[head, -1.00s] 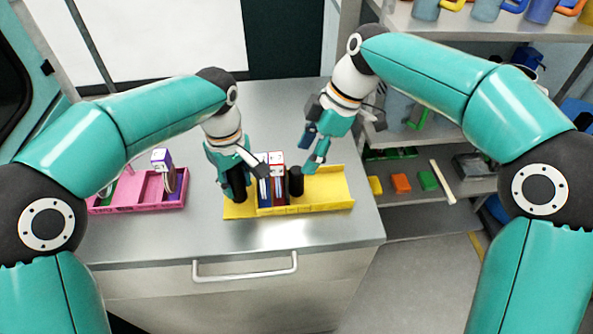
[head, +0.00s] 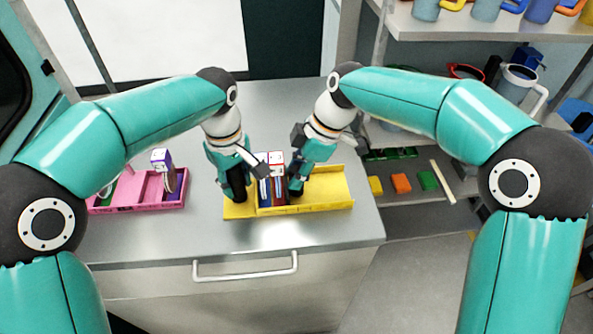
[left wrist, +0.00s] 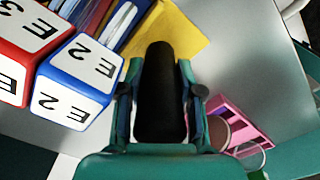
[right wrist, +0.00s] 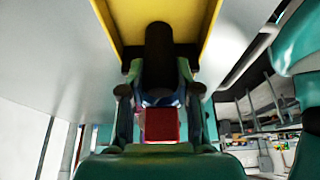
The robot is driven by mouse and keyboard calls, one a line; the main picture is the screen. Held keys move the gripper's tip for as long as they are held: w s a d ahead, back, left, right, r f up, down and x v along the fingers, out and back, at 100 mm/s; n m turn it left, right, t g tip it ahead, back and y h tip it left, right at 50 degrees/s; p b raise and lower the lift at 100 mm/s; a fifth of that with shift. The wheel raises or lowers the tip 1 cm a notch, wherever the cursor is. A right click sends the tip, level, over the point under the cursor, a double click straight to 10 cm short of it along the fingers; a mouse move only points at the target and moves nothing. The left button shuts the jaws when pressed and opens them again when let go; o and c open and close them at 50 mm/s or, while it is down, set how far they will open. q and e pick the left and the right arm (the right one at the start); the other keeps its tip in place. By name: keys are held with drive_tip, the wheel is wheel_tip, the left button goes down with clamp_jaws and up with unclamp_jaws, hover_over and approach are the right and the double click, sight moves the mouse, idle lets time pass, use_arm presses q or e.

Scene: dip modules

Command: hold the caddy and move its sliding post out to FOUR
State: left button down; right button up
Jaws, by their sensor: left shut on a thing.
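The yellow caddy (head: 325,192) lies on the grey bench. Upright modules, one red-topped (head: 277,158) and one blue-topped (head: 263,171), stand left of its middle. In the left wrist view the blue top (left wrist: 80,80) reads E 2 and the red top (left wrist: 22,50) shows E and 3. My left gripper (head: 238,190) is shut on the caddy at its left end, beside the modules. My right gripper (head: 295,187) is down at the modules' right side; whether its jaws are open or shut is unclear. I cannot make out the sliding post or the FOUR mark.
A pink caddy (head: 125,207) with a purple-topped module (head: 161,160) lies on the left of the bench. The caddy's right part is empty. Shelves with mugs and coloured blocks (head: 401,183) stand at the right. The bench front is clear, above a drawer handle (head: 245,268).

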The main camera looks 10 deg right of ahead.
clamp_jaws()
drive_tip(key=d, duration=0.5)
drive_tip(key=shift+d, duration=0.1)
drive_tip(key=o, duration=0.8)
unclamp_jaws()
drive_tip(key=v, duration=1.1)
drive_tip(key=shift+d+r, duration=0.2)
drive_tip(key=shift+r, duration=0.15)
drive_tip(key=shift+w, duration=0.1)
use_arm(q)
drive_tip(key=c, duration=1.1)
unclamp_jaws()
